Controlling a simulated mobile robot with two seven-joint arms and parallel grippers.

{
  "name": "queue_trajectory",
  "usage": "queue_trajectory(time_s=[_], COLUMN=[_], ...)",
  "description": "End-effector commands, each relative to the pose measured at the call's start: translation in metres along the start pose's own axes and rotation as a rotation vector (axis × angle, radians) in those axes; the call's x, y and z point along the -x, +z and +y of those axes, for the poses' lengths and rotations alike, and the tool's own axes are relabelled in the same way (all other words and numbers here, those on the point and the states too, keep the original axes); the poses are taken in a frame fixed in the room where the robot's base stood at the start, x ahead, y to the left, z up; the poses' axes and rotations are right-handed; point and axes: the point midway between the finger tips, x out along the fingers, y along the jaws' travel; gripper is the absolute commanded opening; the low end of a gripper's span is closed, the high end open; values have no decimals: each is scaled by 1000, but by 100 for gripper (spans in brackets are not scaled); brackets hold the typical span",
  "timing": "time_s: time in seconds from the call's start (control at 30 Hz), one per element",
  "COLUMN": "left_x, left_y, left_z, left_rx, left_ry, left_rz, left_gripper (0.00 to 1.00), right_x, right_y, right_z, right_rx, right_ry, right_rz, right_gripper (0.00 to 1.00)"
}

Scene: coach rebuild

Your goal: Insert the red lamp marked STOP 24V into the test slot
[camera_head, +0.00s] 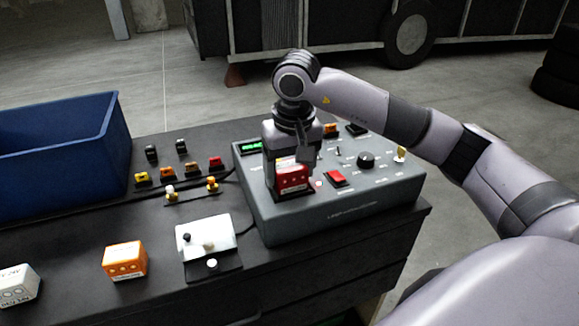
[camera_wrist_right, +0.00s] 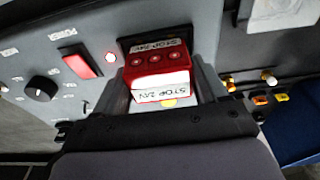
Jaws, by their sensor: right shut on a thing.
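The red lamp (camera_head: 292,178) marked STOP 24V is on the top face of the grey tester box (camera_head: 340,220), below my right gripper (camera_head: 288,185). In the right wrist view the red lamp (camera_wrist_right: 158,72) shows its STOP 24V label and sits between my gripper's fingers. My right gripper is shut on it. A dark slot area (camera_wrist_right: 150,42) with its own STOP 24V label lies right at the lamp's far side. Whether the lamp is fully seated in it I cannot tell. My left gripper is in neither view.
An orange block lamp (camera_head: 125,260), a white block (camera_head: 18,287) and a white fixture (camera_head: 207,242) stand on the dark bench. Several small lamps (camera_head: 166,173) sit behind them. A blue crate (camera_head: 65,150) is at the left. The tester carries a red switch (camera_head: 335,178) and a black knob (camera_head: 366,160).

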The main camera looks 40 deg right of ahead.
Motion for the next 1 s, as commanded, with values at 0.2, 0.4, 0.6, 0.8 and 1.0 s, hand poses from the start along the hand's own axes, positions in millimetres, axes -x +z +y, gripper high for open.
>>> queue_trajectory(time_s=[0.2, 0.4, 0.6, 0.8, 1.0], left_x=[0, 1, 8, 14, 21], left_y=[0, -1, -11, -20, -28], left_z=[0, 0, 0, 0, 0], left_rx=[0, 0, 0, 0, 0], left_ry=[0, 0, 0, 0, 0], left_rz=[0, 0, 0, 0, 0], left_gripper=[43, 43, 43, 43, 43], right_x=[-1, 2, 18, 35, 51], right_y=[0, 0, 0, 0, 0], right_z=[0, 0, 0, 0, 0], right_rx=[0, 0, 1, 0, 0], right_ry=[0, 1, 1, 0, 0], right_rz=[0, 0, 0, 0, 1], right_gripper=[83, 83, 83, 83, 83])
